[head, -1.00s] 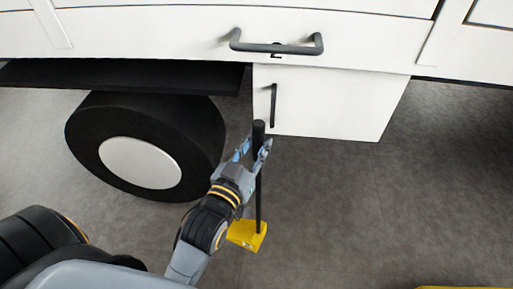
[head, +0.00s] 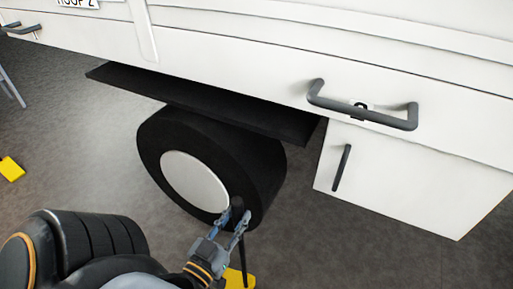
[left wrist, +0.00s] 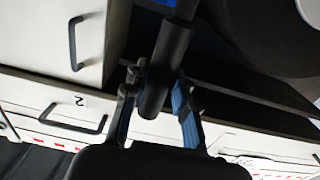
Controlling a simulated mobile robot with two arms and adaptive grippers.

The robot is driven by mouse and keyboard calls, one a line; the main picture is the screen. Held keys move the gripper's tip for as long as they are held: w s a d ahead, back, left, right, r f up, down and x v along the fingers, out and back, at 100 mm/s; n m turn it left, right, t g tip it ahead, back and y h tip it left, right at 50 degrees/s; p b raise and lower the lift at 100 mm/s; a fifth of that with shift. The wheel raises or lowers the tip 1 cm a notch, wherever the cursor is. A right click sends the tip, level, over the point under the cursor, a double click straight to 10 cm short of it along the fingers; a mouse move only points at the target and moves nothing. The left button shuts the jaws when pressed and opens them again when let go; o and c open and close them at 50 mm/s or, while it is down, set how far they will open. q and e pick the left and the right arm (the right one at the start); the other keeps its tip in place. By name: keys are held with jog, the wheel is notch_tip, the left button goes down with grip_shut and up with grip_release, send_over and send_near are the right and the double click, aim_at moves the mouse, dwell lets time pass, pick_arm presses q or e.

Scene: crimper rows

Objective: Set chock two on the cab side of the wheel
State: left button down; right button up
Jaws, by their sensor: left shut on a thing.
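A black wheel (head: 264,165) with a pale hub (head: 194,181) stands under the white vehicle body. My left gripper (head: 230,222) is shut on the black handle of a yellow chock (head: 236,279). The chock hangs low at the bottom edge of the head view, partly cut off and partly behind my arm. In the head view the gripper overlaps the lower right of the wheel; I cannot tell the gap. The left wrist view shows the dark handle (left wrist: 166,60) between the fingers. No number on the chock is readable. My right gripper is not in view.
Another yellow block (head: 11,168) lies on the floor at the far left. A black fender (head: 215,104) overhangs the wheel. A white locker (head: 395,185) with a dark handle hangs to its right, below a grey grab handle (head: 362,112). Grey floor is clear left of the wheel.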

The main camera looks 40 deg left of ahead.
pick_arm(q)
jog(key=shift+a+r, duration=0.2)
jog(key=shift+a, duration=0.1)
jog(key=f+b+x, duration=0.2)
jog(key=b+x, duration=0.1)
jog(key=x, duration=2.6)
jog(key=shift+w+a+f, duration=0.15)
jog(key=shift+w+a, duration=0.1)
jog(key=shift+w, duration=0.05)
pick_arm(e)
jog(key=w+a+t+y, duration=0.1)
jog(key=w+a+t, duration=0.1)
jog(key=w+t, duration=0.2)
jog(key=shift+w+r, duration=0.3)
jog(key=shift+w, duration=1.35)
pick_arm(q)
jog(key=shift+f, duration=0.2)
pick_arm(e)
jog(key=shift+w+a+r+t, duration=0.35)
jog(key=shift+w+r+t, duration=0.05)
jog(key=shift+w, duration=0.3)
pick_arm(q)
jog(key=c, duration=1)
grip_release()
jog(key=shift+c, duration=0.2)
jog(key=shift+o, duration=0.2)
jog(key=shift+s+d+f, duration=0.1)
jog(key=shift+f, duration=0.4)
jog(key=v, duration=1.2)
jog(key=shift+r, duration=0.3)
